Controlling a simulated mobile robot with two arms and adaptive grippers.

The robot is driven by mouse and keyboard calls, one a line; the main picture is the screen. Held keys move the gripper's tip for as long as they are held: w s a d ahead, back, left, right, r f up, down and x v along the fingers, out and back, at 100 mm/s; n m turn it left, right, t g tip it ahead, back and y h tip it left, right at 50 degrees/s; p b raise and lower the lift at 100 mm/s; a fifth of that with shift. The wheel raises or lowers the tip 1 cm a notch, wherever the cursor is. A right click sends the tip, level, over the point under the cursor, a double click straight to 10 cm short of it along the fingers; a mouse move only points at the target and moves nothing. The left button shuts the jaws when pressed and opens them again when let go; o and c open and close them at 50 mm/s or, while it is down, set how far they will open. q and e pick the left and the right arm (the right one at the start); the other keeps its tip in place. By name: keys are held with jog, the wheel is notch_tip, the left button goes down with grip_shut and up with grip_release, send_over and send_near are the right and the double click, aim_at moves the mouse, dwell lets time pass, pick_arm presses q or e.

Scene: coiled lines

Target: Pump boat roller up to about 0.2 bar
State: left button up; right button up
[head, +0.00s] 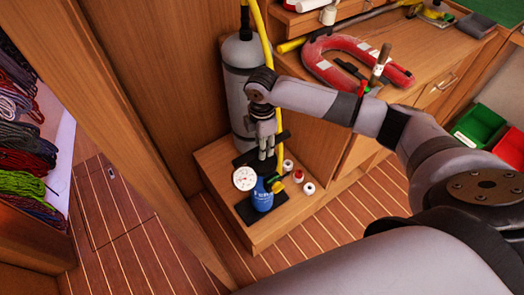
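A small blue inflatable (261,197) with white lettering, apparently the boat roller, stands on a black mat (246,212) on a low wooden step. A round white gauge (244,178) is beside its top left. A yellow and green fitting (274,182) is at its upper right. A yellow hose (279,120) hangs down from above behind my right gripper. My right gripper (265,156) points down just above and behind the roller, apart from it in the picture. Its fingers are small, and I cannot tell whether they are open or hold anything. My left gripper is not in view.
A grey gas cylinder (239,80) stands behind the gripper. Several small jars or caps (298,176) sit right of the roller. A red horseshoe float (322,66) and tools lie on the wooden bench (430,55). Green (478,124) and red bins are at right. Coiled lines (22,150) fill the left shelf.

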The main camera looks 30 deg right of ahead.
jog(key=shift+f, duration=2.3)
jog(key=shift+r, duration=0.1)
grip_shut()
